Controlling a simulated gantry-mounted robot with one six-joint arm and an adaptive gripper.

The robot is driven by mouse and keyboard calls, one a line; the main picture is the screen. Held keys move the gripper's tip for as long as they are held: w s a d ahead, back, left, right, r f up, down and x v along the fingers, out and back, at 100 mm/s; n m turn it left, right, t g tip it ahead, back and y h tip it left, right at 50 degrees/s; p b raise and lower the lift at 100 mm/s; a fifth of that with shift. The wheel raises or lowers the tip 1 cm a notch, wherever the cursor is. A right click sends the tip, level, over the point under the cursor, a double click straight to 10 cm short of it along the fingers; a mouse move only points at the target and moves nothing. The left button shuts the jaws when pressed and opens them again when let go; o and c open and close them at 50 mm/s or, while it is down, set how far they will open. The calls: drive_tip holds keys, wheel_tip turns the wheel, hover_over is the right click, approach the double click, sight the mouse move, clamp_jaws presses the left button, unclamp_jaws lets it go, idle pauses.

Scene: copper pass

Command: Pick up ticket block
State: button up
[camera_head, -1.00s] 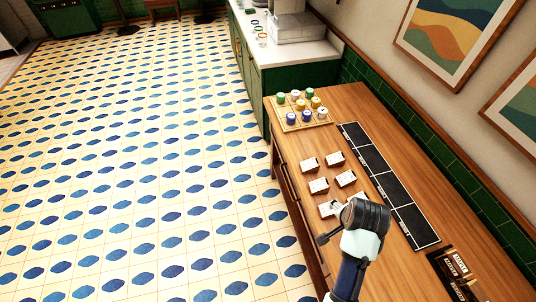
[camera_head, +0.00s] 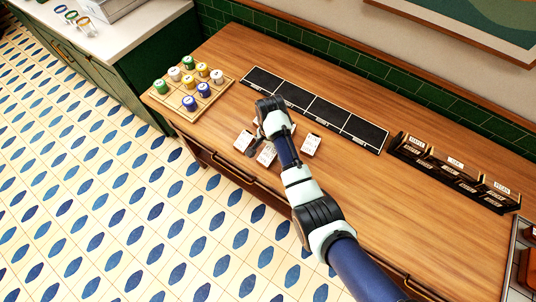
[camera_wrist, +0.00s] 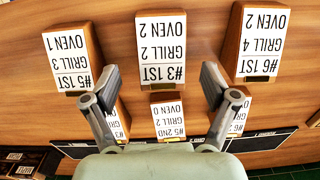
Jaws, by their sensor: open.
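Several wooden ticket blocks with white printed labels lie on the wooden counter (camera_head: 350,205). In the wrist view, the "#3 1ST GRILL 2 OVEN 2" block (camera_wrist: 162,48) is ahead, centred between my open fingers. The "#5 1ST GRILL 3 OVEN 1" block (camera_wrist: 72,60) is on the left and the "#6 1ST GRILL 4 OVEN 2" block (camera_wrist: 262,40) on the right. The "#5 2ND GRILL 2 OVEN 0" block (camera_wrist: 168,118) is nearer my palm. Two more blocks are partly hidden by the fingers. My gripper (camera_wrist: 158,85) is open and empty above the blocks. In the head view my arm hides some blocks.
A black strip mat (camera_head: 325,112) with several sections lies along the back. A wooden board (camera_head: 217,92) with several coloured pots is at the left. A dark labelled organizer (camera_head: 452,172) stands at the right. The front of the counter to the right is clear.

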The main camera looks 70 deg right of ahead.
sight(269, 153)
wheel_tip(269, 153, down, 4)
drive_tip(key=shift+w+a+f+b, duration=0.1)
drive_tip(key=shift+f+b, duration=0.05)
drive_tip(key=shift+b, duration=0.15)
drive_tip(key=c, duration=1.3)
wheel_tip(269, 153, up, 20)
drive_tip(key=p, duration=0.8)
